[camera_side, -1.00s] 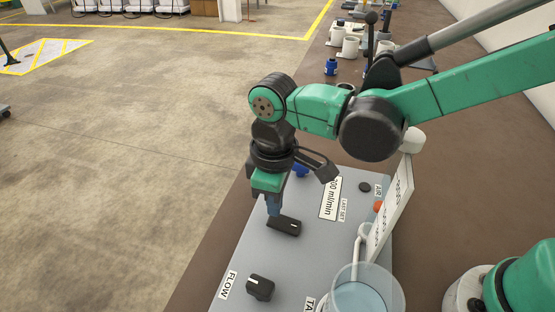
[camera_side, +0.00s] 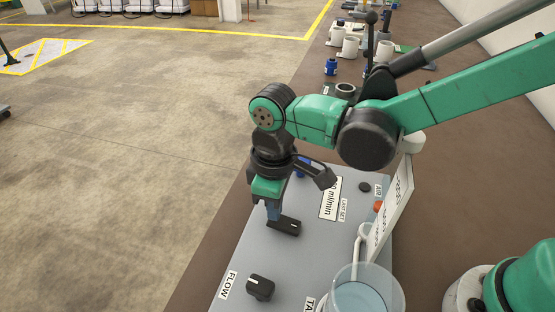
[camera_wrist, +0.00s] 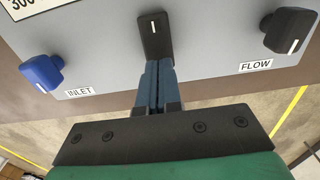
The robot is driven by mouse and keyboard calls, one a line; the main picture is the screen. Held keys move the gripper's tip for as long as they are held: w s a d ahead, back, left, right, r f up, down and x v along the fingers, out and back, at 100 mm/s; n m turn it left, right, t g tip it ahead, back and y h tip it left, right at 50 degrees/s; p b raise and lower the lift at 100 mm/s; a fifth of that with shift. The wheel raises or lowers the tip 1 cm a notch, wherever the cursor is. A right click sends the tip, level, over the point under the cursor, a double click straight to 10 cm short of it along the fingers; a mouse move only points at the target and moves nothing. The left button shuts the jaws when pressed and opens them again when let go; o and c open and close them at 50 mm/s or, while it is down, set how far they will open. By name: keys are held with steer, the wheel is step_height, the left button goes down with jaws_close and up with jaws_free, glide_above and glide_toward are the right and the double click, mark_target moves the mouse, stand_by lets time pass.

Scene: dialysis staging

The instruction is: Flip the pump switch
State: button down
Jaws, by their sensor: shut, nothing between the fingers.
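The pump switch is most likely the black rocker-like piece with a white mark (camera_side: 288,228) on the grey panel (camera_side: 240,262). It also shows in the wrist view (camera_wrist: 154,32), between the INLET and FLOW knobs. My gripper (camera_side: 273,214) points down at the panel, its blue fingers shut together with nothing between them. In the wrist view the fingertips (camera_wrist: 157,68) are at the near end of the black piece. They look touching or very close; I cannot tell which. Part of the black piece's near end is hidden by the fingers.
A black FLOW knob (camera_side: 260,287) and a blue INLET knob (camera_wrist: 42,73) flank the switch. A beaker of pale blue liquid (camera_side: 362,296) stands at the panel's right, with a tilted white sign (camera_side: 392,212) behind it. White mugs (camera_side: 350,46) stand farther back.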

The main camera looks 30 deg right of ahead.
steer(key=shift+f, duration=0.65)
steer(key=shift+r, duration=3.55)
steer(key=shift+d, duration=0.1)
steer(key=w+d+r+m+t, duration=0.1)
steer(key=d+r+m+t, duration=0.1)
steer(key=d+m, duration=0.35)
steer(key=w+d+r+m+t, duration=0.1)
steer(key=d+r+m+t, duration=0.15)
steer(key=d, duration=0.55)
steer(key=s+d+f+m+t, duration=0.1)
steer(key=s+d+f+t, duration=0.1)
steer(key=s+d, duration=0.2)
steer(key=shift+s+d+t, duration=0.3)
steer(key=shift+d+t, duration=0.05)
steer(key=shift+d, duration=0.35)
